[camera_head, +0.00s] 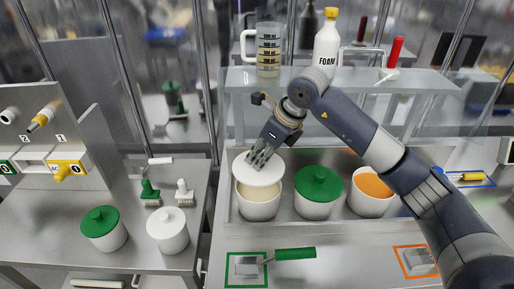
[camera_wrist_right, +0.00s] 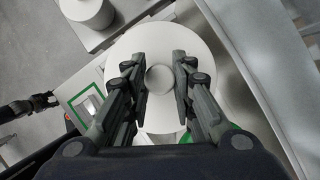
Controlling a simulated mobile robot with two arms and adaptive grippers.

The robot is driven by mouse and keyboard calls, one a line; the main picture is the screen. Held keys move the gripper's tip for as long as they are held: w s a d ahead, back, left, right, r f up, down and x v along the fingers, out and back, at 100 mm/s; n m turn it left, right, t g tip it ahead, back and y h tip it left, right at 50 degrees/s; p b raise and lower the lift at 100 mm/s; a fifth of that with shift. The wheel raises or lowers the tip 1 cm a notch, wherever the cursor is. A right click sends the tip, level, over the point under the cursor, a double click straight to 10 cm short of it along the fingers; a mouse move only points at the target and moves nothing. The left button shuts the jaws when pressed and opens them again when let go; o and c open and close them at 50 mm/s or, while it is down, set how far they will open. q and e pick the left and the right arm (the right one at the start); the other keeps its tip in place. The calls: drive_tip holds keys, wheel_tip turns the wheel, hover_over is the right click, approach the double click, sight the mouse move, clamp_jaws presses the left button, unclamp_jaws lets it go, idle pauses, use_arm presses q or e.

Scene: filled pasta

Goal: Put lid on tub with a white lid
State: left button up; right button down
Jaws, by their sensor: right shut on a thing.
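A white round lid (camera_head: 262,172) is in my right gripper (camera_head: 264,158), whose fingers are on either side of its knob (camera_wrist_right: 160,79). The lid is over the back part of an open white tub (camera_head: 258,207) with pale cream contents; the front of the opening shows. Whether the lid touches the rim cannot be told. In the wrist view, the lid (camera_wrist_right: 205,62) hides the tub, and my right gripper (camera_wrist_right: 158,80) is around the knob. A dark part at the left edge there looks like my left gripper (camera_wrist_right: 40,103), its fingers unclear.
A green-lidded tub (camera_head: 317,205) and an open tub with orange contents (camera_head: 371,203) stand to the right in the same tray. A green-lidded tub (camera_head: 104,240) and a white-lidded one (camera_head: 168,239) stand on the left counter. A shelf (camera_head: 345,79) with a jug and a foam bottle is behind.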

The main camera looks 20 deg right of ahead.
sight(264, 167)
wheel_tip(264, 167, down, 2)
drive_tip(key=shift+s+b, duration=0.1)
drive_tip(key=shift+b, duration=0.45)
wheel_tip(264, 167, down, 3)
drive_tip(key=shift+f+b, duration=0.2)
drive_tip(key=shift+b, duration=0.9)
drive_tip(key=shift+f, duration=0.2)
drive_tip(key=shift+w+f+b, duration=0.2)
drive_tip(key=shift+b, duration=0.1)
drive_tip(key=shift+s, duration=0.1)
use_arm(q)
drive_tip(key=f, duration=0.1)
drive_tip(key=s+f, duration=0.2)
drive_tip(key=f, duration=0.1)
drive_tip(key=shift+s+a, duration=0.2)
drive_tip(key=shift+a, duration=0.05)
drive_tip(key=shift+w, duration=0.1)
drive_tip(key=shift+w+d+f, duration=0.1)
drive_tip(key=shift+w+f, duration=0.05)
drive_tip(key=shift+w, duration=0.4)
drive_tip(key=shift+s+f+b, duration=0.2)
drive_tip(key=shift+s+b, duration=0.05)
drive_tip(key=shift+b, duration=0.05)
use_arm(e)
drive_tip(key=shift+r, duration=0.1)
